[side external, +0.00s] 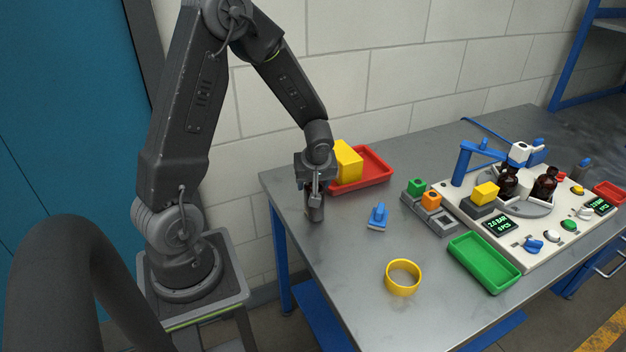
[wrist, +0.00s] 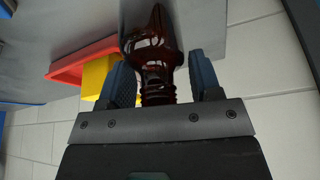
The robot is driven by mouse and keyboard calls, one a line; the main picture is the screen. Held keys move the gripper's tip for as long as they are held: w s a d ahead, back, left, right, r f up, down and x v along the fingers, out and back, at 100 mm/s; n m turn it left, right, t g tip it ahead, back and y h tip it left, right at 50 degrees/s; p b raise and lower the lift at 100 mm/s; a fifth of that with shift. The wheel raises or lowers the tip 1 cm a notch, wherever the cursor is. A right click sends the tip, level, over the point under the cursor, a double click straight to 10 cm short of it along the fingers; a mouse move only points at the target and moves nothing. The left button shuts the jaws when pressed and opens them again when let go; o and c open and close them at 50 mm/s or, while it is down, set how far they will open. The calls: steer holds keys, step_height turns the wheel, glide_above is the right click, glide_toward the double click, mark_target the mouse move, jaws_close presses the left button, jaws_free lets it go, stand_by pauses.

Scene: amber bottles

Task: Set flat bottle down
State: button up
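In the wrist view a dark amber bottle (wrist: 152,52) with a threaded neck lies between the two blue-grey fingers of my gripper (wrist: 158,72). Its neck points toward the palm, and the fingertips meet the sides at its shoulder. There is a gap on both sides of the narrower neck. In the side view my gripper (side external: 315,190) points down over the left end of the grey table (side external: 340,262). The bottle shows there only as a small dark shape below the fingers, at or just above the tabletop; I cannot tell whether it touches.
A red tray (side external: 375,177) with a yellow block (side external: 347,161) stands close behind my gripper. A blue piece (side external: 378,217) and a yellow ring (side external: 403,277) are to the right. Beyond are a green tray (side external: 484,263) and a white station with amber bottles (side external: 545,184).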

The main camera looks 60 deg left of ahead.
steer(key=o, duration=0.3)
steer(key=v, duration=1.2)
steer(key=s+d+r+m+t+h, duration=0.2)
steer(key=s+d+r+m, duration=0.3)
steer(key=s+d+m, duration=0.1)
steer(key=s+d+r+m+t+h, duration=0.2)
steer(key=s+d+r+m, duration=0.3)
steer(key=d+m, duration=0.4)
steer(key=shift+s+d+r+t, duration=0.15)
steer(key=shift+s+d+t, duration=0.25)
steer(key=shift+d, duration=0.4)
